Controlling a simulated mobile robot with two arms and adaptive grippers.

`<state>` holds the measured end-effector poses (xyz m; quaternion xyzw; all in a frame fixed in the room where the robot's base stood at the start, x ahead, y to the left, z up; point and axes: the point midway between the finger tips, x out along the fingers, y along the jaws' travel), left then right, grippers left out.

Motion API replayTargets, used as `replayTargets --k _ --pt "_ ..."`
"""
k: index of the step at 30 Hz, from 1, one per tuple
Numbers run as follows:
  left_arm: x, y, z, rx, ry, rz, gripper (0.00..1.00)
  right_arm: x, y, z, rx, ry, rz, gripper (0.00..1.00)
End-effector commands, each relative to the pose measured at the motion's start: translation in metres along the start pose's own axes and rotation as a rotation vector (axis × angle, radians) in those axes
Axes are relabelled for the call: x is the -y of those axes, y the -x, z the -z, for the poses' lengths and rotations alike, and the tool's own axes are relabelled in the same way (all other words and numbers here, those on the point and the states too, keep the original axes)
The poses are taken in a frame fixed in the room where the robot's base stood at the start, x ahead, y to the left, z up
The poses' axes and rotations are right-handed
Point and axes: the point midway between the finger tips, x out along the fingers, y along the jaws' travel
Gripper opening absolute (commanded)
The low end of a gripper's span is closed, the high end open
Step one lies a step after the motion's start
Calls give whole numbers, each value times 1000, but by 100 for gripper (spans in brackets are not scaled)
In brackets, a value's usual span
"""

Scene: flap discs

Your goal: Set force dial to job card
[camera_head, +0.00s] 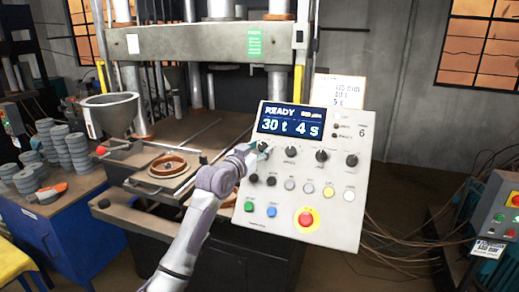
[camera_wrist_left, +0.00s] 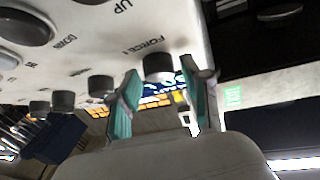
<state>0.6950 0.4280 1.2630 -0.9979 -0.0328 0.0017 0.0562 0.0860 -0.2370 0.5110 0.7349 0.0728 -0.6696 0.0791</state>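The control panel (camera_head: 340,200) stands tilted at the press front; its display (camera_head: 291,122) reads READY, 30 t and 4 s. My left gripper (camera_head: 256,149) is at the leftmost of the upper row of black dials, below the display, and partly hides it. The left wrist view shows this force dial (camera_wrist_left: 158,68), labelled FORCE, between the teal fingertips of the open left gripper (camera_wrist_left: 163,84), with a gap on each side. The job card (camera_head: 340,91) is at the panel's top edge; its small print is hard to read, the lowest line looks like 5 s. My right gripper is not in view.
More black dials (camera_head: 321,155) sit to the right of my gripper. Below are coloured buttons and a red emergency stop (camera_head: 306,218). A hopper (camera_head: 109,113), a round mould (camera_head: 168,165) and stacked grey discs (camera_head: 76,150) are at left. Cables lie right of the panel.

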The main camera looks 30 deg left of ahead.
Motion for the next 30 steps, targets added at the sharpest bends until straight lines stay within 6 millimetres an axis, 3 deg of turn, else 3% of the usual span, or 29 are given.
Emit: replayTargets --k 1,7,17,30 --pt "0 0 0 0 0 0 34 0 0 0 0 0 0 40" --pt "0 0 0 0 0 0 1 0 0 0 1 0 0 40" --pt "2 0 -1 4 -45 -34 0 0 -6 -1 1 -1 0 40" --pt "6 0 -1 21 -261 -216 0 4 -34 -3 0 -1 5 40"
